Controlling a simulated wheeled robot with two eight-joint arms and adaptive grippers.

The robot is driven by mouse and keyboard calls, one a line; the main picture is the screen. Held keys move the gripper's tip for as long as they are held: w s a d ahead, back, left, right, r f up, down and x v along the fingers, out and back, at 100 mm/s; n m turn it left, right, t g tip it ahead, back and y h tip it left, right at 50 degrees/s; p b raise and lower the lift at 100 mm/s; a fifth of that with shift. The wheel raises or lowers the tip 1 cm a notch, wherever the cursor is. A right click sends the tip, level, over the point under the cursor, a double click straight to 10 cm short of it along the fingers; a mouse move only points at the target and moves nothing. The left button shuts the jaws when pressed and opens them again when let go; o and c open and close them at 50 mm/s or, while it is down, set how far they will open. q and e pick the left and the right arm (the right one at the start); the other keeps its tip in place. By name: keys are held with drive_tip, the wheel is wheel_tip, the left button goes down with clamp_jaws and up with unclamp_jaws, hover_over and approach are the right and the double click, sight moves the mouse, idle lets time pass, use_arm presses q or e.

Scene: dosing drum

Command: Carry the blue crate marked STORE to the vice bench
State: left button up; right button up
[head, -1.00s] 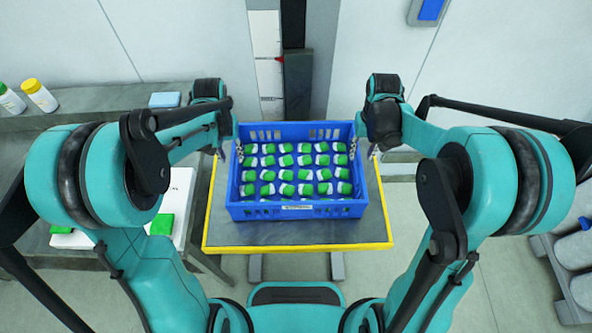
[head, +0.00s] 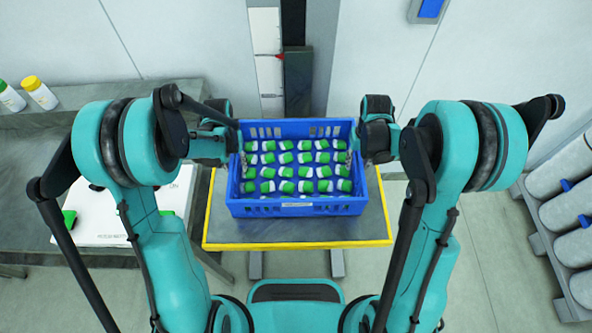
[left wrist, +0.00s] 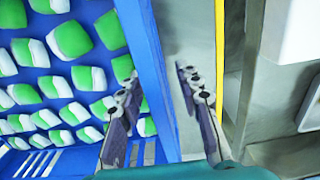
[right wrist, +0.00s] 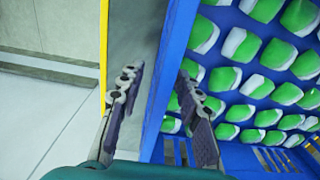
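The blue crate (head: 297,209) stands on a grey table with a yellow edge. Rows of green-and-white packs (head: 285,157) fill its floor. A small label on its near wall is too small to read. My left gripper (left wrist: 160,98) is open astride the crate's left wall, one finger inside and one outside, with a gap outside. My right gripper (right wrist: 158,100) is open astride the right wall (right wrist: 180,60) in the same way. In the head view both grippers are partly hidden by my arms. I cannot identify the vice bench.
The yellow-edged table (head: 290,232) has bare room in front of the crate. At left is a grey bench with a white board (head: 110,222) and capped bottles (head: 39,92). Grey cylinders (head: 570,218) lie in a rack at right. A dark column (head: 297,80) stands behind the crate.

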use_arm(q)
drive_tip(key=shift+f, duration=0.25)
use_arm(e)
drive_tip(key=shift+f, duration=0.25)
use_arm(q)
clamp_jaws()
use_arm(e)
clamp_jaws()
use_arm(q)
drive_tip(key=shift+r, duration=0.25)
use_arm(e)
drive_tip(key=shift+r, duration=0.25)
